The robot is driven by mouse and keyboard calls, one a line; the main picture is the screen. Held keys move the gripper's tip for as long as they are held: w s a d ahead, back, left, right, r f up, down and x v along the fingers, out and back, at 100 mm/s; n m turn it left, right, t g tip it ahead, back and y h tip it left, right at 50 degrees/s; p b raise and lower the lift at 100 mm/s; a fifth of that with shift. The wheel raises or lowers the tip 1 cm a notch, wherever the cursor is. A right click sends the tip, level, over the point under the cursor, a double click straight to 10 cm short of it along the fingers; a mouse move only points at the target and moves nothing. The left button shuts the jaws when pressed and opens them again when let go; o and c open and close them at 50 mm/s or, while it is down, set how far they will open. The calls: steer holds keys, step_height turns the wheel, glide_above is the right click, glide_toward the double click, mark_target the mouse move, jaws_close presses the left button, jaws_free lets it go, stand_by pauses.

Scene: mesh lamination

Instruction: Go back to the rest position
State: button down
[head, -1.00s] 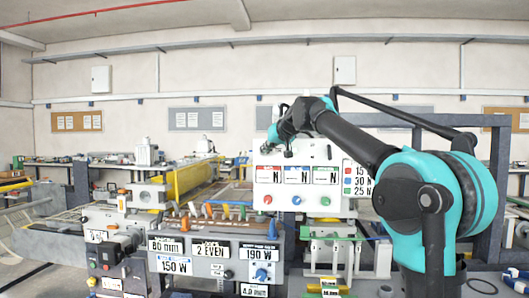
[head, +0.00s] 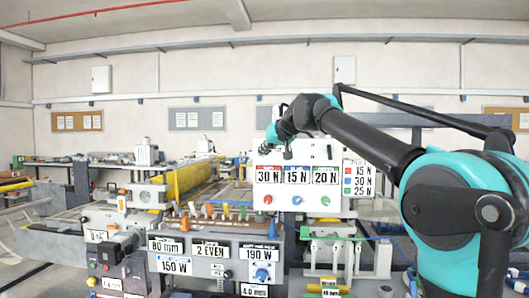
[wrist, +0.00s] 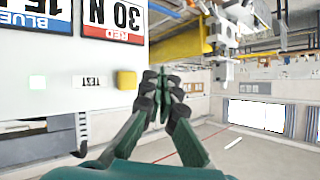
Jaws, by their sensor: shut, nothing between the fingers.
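My gripper (head: 279,145) hangs in front of the top edge of a white panel in the head view, at the end of my teal and black arm. In the wrist view my gripper (wrist: 163,78) points away from the camera, its dark fingers together with nothing between them. The white panel (head: 330,150) carries displays reading 30 N, 15 N and 20 N, with red, blue and green knobs below. In the wrist view the panel (wrist: 40,100) fills the left side, turned, with a yellow button (wrist: 126,80) and a TEST label.
A grey control box (head: 215,275) with several labels stands lower left of the panel. A dark frame post (head: 501,135) rises behind my arm at the right.

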stand_by(0.5)
steer(key=s+d+f+m+g+h, duration=0.1)
steer(key=s+d+f, duration=0.5)
steer(key=f, duration=0.8)
steer(key=s+d+f+m+g+h, duration=0.1)
steer(key=s+d+f, duration=0.6)
steer(key=f, duration=0.7)
steer(key=s+d+f+g+h, duration=0.2)
steer(key=s+d+f, duration=0.4)
steer(key=f, duration=0.8)
steer(key=shift+s+d+f+m+h, duration=0.1)
steer(key=shift+d+m+h, duration=0.1)
steer(key=shift+d, duration=0.25)
steer(key=shift+s+d+f+m+h, duration=0.1)
steer(key=shift+s+d+h, duration=0.1)
steer(key=shift+d, duration=0.3)
steer(key=shift+s+d+m+h, duration=0.1)
steer(key=shift+d+h, duration=0.1)
steer(key=shift+d, duration=0.25)
steer(key=s+d+f+g+h, duration=0.1)
steer(key=s+d+f, duration=0.2)
steer(key=s+f, duration=0.4)
steer(key=s+d+f+m+h, duration=0.1)
steer(key=s+d+f, duration=0.2)
steer(key=s+f, duration=0.3)
steer(key=s, duration=0.3)
steer(key=shift+d+f+m+g, duration=0.3)
steer(key=shift+d+f+g, duration=0.05)
steer(key=shift+d+g, duration=0.05)
